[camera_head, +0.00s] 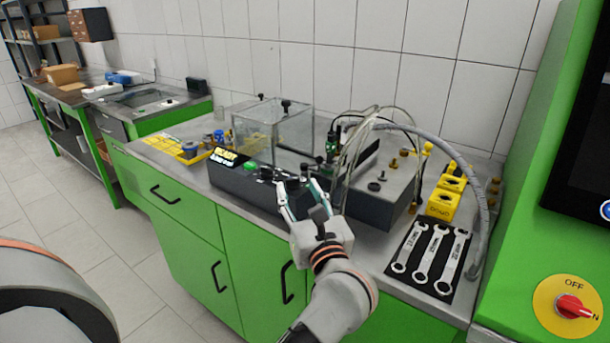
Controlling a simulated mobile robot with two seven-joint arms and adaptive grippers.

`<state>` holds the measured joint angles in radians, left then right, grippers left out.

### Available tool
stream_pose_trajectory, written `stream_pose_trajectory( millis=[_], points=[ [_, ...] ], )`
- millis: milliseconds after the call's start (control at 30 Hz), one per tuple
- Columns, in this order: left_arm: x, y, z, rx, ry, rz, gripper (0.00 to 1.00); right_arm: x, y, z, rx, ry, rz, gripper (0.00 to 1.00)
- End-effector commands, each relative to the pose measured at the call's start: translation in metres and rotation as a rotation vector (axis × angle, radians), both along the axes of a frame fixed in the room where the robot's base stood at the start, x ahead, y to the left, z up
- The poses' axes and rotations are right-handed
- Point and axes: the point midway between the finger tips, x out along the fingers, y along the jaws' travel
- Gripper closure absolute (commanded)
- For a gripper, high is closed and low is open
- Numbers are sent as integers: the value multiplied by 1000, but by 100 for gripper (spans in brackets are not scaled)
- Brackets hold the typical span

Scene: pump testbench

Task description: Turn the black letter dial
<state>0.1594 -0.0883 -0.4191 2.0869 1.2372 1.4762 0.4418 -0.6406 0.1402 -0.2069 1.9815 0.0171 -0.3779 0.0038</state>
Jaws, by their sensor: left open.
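My left gripper (298,187) is open at the box's front edge, right of the green button. Its fingers point away towards the panel and partly cover it. I see nothing between the fingers and cannot tell whether they touch a knob. My right gripper is out of view.
A clear tank (272,127) stands behind the box. Hoses (385,125) arch over the pump unit at right. Wrenches (432,255) lie on a black mat, near yellow blocks (443,204). A red OFF/ON switch (573,307) is on the green cabinet at right.

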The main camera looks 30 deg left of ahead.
Motion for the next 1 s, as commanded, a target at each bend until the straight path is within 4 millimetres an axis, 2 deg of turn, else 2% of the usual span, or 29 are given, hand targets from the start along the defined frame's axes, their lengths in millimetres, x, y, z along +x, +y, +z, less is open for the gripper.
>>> stream_pose_trajectory(
  millis=[100, 200, 600, 800, 1000],
  points=[
    [2, 0, -17, -83, 23, -4, 58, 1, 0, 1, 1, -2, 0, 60],
    [6, 4, -21, -99, 28, -4, 58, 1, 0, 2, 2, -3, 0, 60],
    [44, 46, -19, -95, 26, -3, 58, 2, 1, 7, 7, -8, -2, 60],
    [54, 56, -20, -96, 27, -4, 58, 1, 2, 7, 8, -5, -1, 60],
    [55, 57, -20, -97, 26, -4, 58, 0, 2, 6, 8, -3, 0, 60]
  ],
)
